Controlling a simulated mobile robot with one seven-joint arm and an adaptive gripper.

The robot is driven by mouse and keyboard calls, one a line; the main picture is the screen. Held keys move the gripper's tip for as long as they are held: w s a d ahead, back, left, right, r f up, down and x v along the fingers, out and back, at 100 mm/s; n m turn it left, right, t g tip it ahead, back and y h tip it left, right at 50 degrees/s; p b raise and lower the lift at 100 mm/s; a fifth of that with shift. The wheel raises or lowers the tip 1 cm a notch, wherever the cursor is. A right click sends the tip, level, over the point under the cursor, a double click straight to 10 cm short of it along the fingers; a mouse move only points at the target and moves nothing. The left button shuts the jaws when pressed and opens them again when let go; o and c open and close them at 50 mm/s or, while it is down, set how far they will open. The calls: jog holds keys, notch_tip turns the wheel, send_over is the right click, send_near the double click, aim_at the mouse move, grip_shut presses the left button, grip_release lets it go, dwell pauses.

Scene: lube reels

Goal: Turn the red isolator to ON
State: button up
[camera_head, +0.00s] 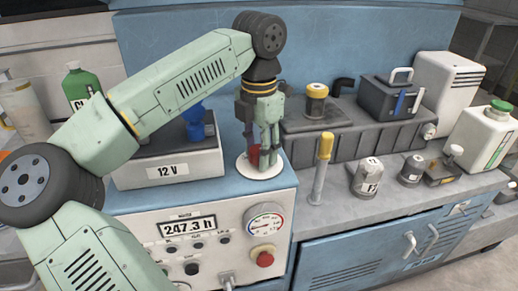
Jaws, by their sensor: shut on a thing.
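The red isolator (253,156) shows as a small red part just above a round white plate (245,170) on top of the blue control cabinet. My gripper (266,150) points straight down over the plate and is shut on the isolator. Its fingers hide most of the red handle, so I cannot tell which way the handle is turned. No ON or OFF marking can be read on the plate.
A 12 V box (170,170) with a blue part on top stands left of my gripper. A yellow-topped lever (322,165) and a grey ribbed block (345,130) stand to the right. The cabinet front carries a gauge (264,224) and a red button (264,257).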

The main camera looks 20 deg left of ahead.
aim_at(259, 150)
jog(key=o, duration=1.2)
jog(key=shift+c, duration=0.2)
jog(key=shift+r, duration=0.1)
notch_tip(259, 150, up, 12)
